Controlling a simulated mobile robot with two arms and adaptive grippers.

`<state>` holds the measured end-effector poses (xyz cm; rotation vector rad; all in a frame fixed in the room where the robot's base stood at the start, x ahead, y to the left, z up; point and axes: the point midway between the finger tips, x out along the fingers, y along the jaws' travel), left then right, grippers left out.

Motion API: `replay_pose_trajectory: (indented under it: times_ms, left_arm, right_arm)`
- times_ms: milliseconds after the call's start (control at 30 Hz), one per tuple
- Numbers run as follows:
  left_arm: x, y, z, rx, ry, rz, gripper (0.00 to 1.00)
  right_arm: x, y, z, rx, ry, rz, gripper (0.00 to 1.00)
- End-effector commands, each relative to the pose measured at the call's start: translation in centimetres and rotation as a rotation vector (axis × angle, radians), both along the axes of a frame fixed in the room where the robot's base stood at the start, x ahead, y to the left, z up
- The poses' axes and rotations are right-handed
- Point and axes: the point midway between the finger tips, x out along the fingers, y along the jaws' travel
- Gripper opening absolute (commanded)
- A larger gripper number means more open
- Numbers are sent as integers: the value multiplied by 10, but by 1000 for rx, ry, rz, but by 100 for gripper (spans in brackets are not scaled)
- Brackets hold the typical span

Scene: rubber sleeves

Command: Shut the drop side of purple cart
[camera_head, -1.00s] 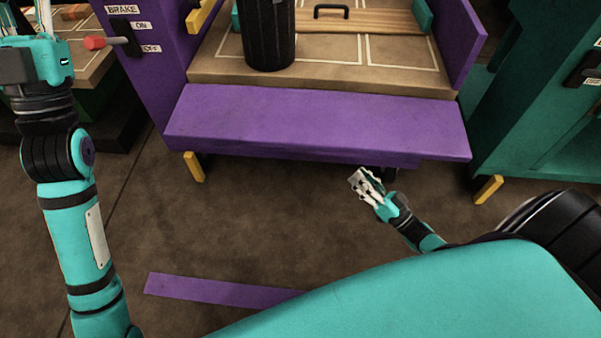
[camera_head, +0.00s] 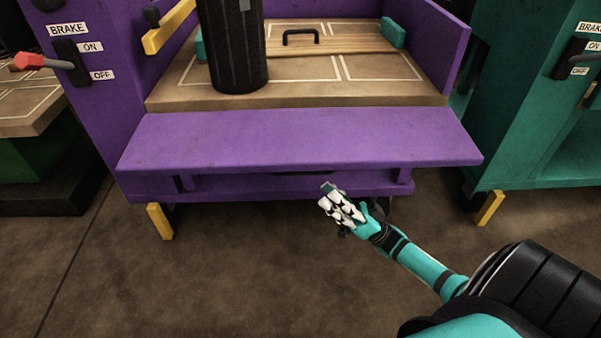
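The purple cart (camera_head: 105,120) stands ahead of me. Its drop side, a purple panel (camera_head: 290,140), is folded down and sticks out from the front edge of the bed (camera_head: 300,97). The cart's lower purple frame shows beneath it. My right gripper (camera_head: 328,197) is below the panel's front edge, a little right of the middle. Its pale fingers point up and left, and it holds nothing that I can see. Whether it touches the panel or frame is unclear. My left gripper is out of view.
A black ribbed bin (camera_head: 232,50) and a wooden board with a black handle (camera_head: 300,38) are on the bed. A brake switch with a red lever (camera_head: 30,62) is at the left. A teal cart (camera_head: 545,130) stands close on the right. The floor in front is clear.

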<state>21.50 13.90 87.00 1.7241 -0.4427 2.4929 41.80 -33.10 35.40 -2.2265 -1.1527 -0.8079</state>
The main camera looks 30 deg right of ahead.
Motion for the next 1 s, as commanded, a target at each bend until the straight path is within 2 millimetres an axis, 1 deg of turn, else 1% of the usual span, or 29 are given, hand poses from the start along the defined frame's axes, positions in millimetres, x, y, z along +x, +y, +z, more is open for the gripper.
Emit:
replay_pose_trajectory:
  times_ms: [33, 200, 300, 433, 600, 867, 900, 1000]
  left_arm:
    - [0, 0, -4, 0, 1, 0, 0]
    - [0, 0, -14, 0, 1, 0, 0]
    - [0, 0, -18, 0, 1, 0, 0]
    - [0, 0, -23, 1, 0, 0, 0]
    - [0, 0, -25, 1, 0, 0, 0]
    - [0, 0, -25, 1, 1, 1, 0]
    - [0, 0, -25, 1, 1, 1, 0]
    - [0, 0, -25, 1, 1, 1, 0]
  right_arm:
    - [4, 7, 7, 1, -5, 2, 25]
    - [22, 27, 31, 0, -4, 1, 25]
    - [30, 36, 44, 1, -3, 0, 25]
    - [38, 45, 56, 1, -2, 0, 25]
    - [43, 51, 64, 1, 0, -1, 25]
    - [44, 52, 66, 1, 1, -1, 25]
    - [44, 52, 66, 1, 1, -1, 22]
    - [44, 52, 66, 1, 1, -1, 9]
